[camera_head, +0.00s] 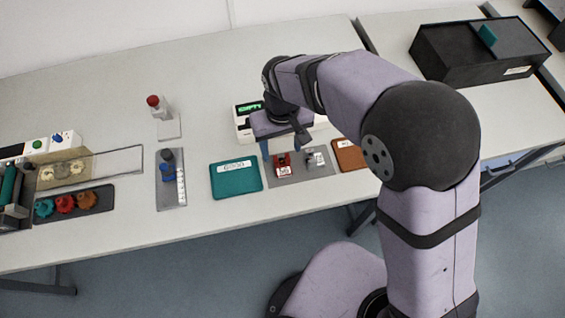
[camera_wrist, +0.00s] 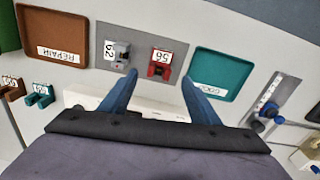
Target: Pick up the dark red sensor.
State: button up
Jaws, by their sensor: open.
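The dark red sensor (camera_head: 283,166) sits on a grey mat (camera_head: 299,177) between the teal tray and the brown tray. It carries a white label, and in the wrist view the red sensor (camera_wrist: 160,66) shows the label "56". A grey sensor (camera_head: 311,158) with a white label stands beside it on the same mat. My gripper (camera_head: 285,148) is open and empty, above and just behind the red sensor. In the wrist view the blue fingers of my gripper (camera_wrist: 155,82) are apart, with the red sensor between and beyond them.
A teal tray (camera_head: 236,179) lies left of the mat, a brown tray (camera_head: 350,155) right. A white device with a green display (camera_head: 248,108) stands behind my gripper. Teal and brown pieces (camera_wrist: 40,95) show left in the wrist view. A black box (camera_head: 465,62) stands far right.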

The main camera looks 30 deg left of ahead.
aim_at(282, 165)
jog(key=shift+d+r+m, duration=0.1)
jog(key=shift+r+m, duration=0.2)
jog(key=shift+m, duration=0.3)
jog(key=shift+f+p, duration=0.3)
jog(key=shift+f, duration=0.8)
jog(key=shift+s+d+f+p, duration=0.1)
jog(key=shift+f+p, duration=0.4)
jog(key=shift+f, duration=0.15)
jog(key=shift+f+p, duration=0.6)
jog(key=shift+f, duration=1.35)
jog(key=c, duration=1.1)
